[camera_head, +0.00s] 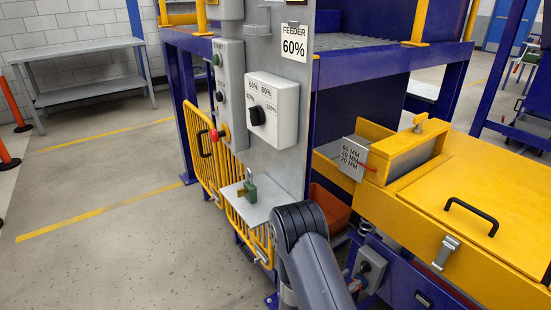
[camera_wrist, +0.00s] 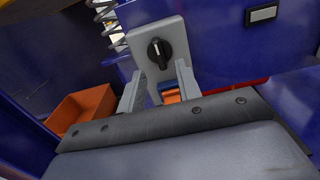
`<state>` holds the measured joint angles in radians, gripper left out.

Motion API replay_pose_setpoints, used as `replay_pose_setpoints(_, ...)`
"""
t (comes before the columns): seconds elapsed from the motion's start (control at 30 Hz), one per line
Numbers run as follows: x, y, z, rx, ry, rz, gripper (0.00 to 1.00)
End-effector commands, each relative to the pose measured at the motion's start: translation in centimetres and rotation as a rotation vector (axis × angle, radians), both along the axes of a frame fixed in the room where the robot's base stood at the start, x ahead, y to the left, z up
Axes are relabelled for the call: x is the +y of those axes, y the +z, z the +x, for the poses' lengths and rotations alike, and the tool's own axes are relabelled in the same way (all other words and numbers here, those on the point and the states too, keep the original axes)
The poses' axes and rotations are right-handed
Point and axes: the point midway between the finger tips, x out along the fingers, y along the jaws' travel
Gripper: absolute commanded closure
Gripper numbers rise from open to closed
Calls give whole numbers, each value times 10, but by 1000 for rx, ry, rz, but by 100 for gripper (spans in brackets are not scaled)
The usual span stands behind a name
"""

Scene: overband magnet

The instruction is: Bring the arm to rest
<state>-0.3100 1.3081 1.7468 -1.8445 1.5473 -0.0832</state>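My arm (camera_head: 312,265) reaches down at the bottom middle of the head view, and its gripper end is not clearly seen there. In the wrist view my gripper (camera_wrist: 160,86) has its two grey fingers apart. A grey switch box with a black knob (camera_wrist: 158,53) stands just beyond the fingers; it also shows in the head view (camera_head: 371,266). A small blue and orange piece (camera_wrist: 171,94) shows between the fingers, close to the right one. I cannot tell whether it touches them.
An orange bin (camera_wrist: 82,115) lies left of the fingers. Blue frame panels close in around the gripper. The yellow machine cover (camera_head: 470,210) is to the right. A shelf holds a green padlock (camera_head: 249,192), beside yellow gates (camera_head: 203,150). The floor at left is clear.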

Motion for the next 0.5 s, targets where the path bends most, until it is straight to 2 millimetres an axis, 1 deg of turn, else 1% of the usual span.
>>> replay_pose_setpoints(0.03, -8, -1, 4, -2, -4, 1, 67)
replay_pose_setpoints(0.1, -17, -1, 10, -2, -3, 1, 67)
replay_pose_setpoints(0.23, -30, -1, 19, -2, -3, 1, 67)
replay_pose_setpoints(0.4, -40, 0, 25, 0, -1, 0, 67)
replay_pose_setpoints(0.5, -40, 1, 27, 5, 1, -3, 67)
